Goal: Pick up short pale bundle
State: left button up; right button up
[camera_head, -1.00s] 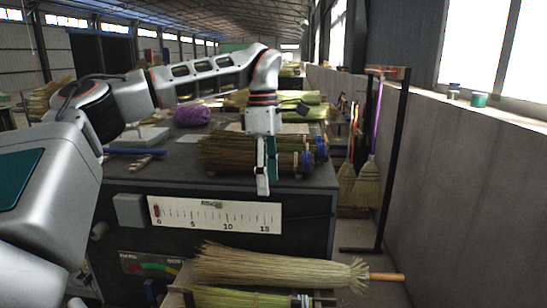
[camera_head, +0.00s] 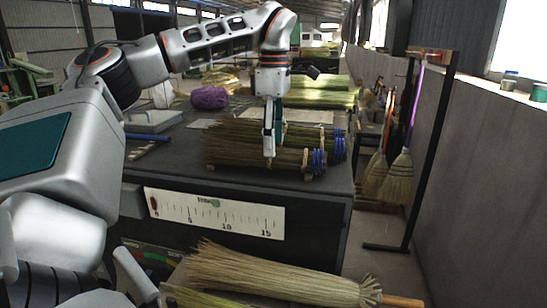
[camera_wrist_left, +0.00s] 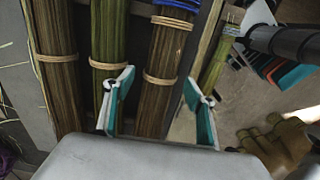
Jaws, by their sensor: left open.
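Several straw bundles (camera_head: 235,145) lie side by side on the dark workbench, with blue bindings at their right ends. Which of them is the short pale bundle is not clear. My left gripper (camera_head: 270,150) points down over the front bundles, open. In the left wrist view, my left gripper's fingers (camera_wrist_left: 155,107) stand apart on either side of a brown bundle (camera_wrist_left: 165,65) with a tan tie and blue binding. Greenish (camera_wrist_left: 108,40) and brown (camera_wrist_left: 55,60) bundles lie left of it. A thinner greenish bundle (camera_wrist_left: 215,62) shows to the right. No bundle is visibly gripped.
A large pale broom (camera_head: 290,275) with a wooden handle lies in front, below the bench's ruler plate (camera_head: 215,212). A purple bundle (camera_head: 209,97) sits at the back of the workbench (camera_head: 185,165). A black rack (camera_head: 424,150) with hanging brooms stands at the right.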

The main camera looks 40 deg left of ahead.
pick_arm(q)
notch_tip(320, 180, down, 4)
jog(key=shift+s+f, duration=0.15)
jog(key=shift+f, duration=0.05)
jog(key=c, duration=1.2)
jog(key=shift+r, duration=0.1)
jog(key=shift+c, duration=0.2)
